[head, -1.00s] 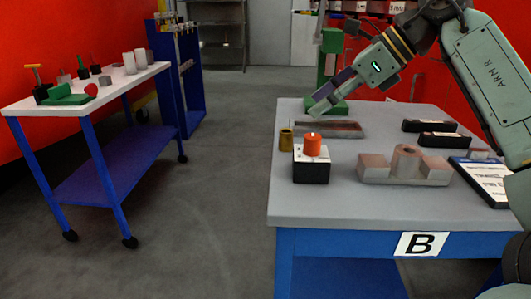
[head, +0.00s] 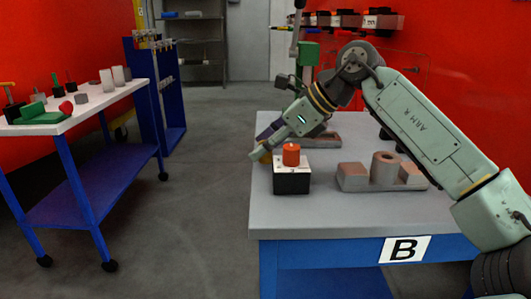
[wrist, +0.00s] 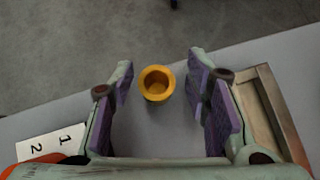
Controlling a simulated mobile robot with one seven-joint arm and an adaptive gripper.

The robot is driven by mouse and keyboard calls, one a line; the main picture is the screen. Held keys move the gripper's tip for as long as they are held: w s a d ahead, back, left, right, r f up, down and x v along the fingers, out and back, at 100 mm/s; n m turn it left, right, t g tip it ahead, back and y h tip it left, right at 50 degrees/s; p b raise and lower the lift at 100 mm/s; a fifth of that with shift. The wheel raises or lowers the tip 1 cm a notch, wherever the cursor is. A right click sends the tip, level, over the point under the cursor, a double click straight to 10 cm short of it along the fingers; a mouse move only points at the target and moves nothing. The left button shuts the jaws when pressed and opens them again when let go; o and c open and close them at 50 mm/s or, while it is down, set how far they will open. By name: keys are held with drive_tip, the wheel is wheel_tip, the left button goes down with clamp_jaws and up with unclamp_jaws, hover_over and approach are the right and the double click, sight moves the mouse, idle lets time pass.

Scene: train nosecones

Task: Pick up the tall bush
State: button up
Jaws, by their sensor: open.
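The tall bush, a hollow brass-yellow cylinder, stands upright near the table's left edge. In the wrist view the bush (wrist: 157,84) shows its open top between my gripper's spread fingers, with a gap on both sides and nothing held. My gripper (wrist: 160,68) is open, with purple pads on both fingers. In the head view my gripper (head: 259,152) points down and left at the bush (head: 266,158), hiding most of it. I cannot tell the exact height of the fingertips over the table.
A black-and-white box (head: 291,178) with an orange knob (head: 291,154) stands close beside the bush. A shallow tray (wrist: 266,104) lies right of my gripper in the wrist view. A fixture block (head: 384,174) sits further right on table B. A blue cart (head: 85,195) stands at left.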

clamp_jaws()
idle(0.5)
drive_tip(key=shift+r, duration=0.1)
